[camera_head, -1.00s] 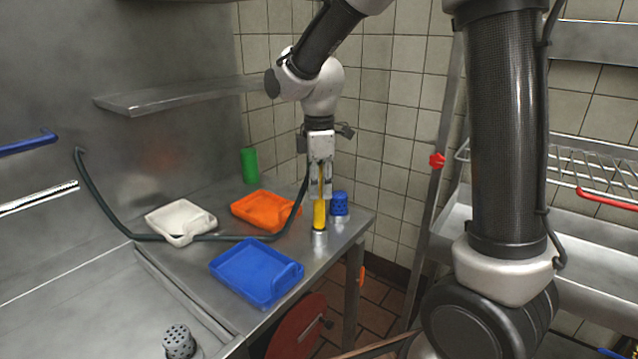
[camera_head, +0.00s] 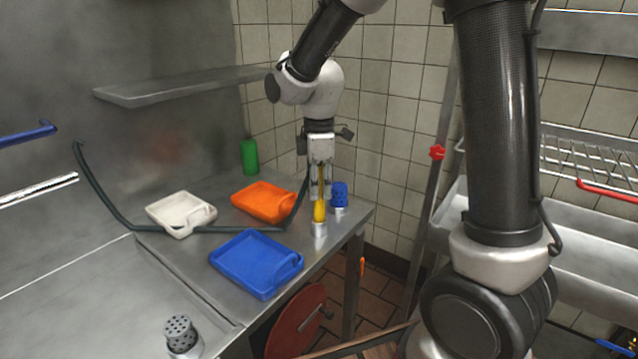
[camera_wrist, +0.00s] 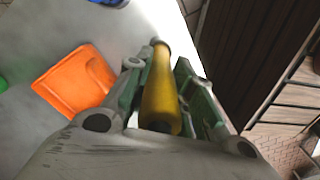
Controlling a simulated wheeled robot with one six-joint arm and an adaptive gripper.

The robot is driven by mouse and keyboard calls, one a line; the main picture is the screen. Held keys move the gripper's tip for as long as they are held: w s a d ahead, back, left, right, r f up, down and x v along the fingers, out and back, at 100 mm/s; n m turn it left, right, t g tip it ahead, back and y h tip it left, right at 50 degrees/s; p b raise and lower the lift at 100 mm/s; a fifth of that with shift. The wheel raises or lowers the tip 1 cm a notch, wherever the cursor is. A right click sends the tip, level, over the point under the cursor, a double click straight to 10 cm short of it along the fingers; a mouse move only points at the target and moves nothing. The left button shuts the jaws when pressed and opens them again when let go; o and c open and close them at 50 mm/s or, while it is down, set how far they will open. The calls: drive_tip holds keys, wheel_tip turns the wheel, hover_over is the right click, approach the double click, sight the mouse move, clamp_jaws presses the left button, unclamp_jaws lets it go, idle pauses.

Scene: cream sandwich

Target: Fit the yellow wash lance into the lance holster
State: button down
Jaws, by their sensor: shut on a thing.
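My gripper (camera_head: 320,188) is shut on the yellow wash lance (camera_head: 319,210) and holds it roughly upright near the steel table's right edge. In the wrist view the lance (camera_wrist: 160,92) lies between the two fingers, with a grey ring at its far end. In the head view a short silver cylinder (camera_head: 319,230) shows directly below the yellow part. I cannot tell whether it is the lance's own tip or the lance holster, nor whether the lance is inside it. No other holster can be made out for certain.
A blue perforated cup (camera_head: 340,194) stands close at right. Orange (camera_head: 262,201), blue (camera_head: 255,264) and white (camera_head: 180,213) trays lie to the left. A dark hose (camera_head: 110,205) runs across the table toward my gripper. A grey perforated cup (camera_head: 180,333) stands lower left.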

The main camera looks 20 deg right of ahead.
drive_tip(key=shift+f, duration=0.85)
drive_tip(key=c, duration=1.2)
unclamp_jaws()
drive_tip(key=shift+o, duration=0.2)
wheel_tip(320, 180, up, 12)
drive_tip(key=shift+f, duration=0.1)
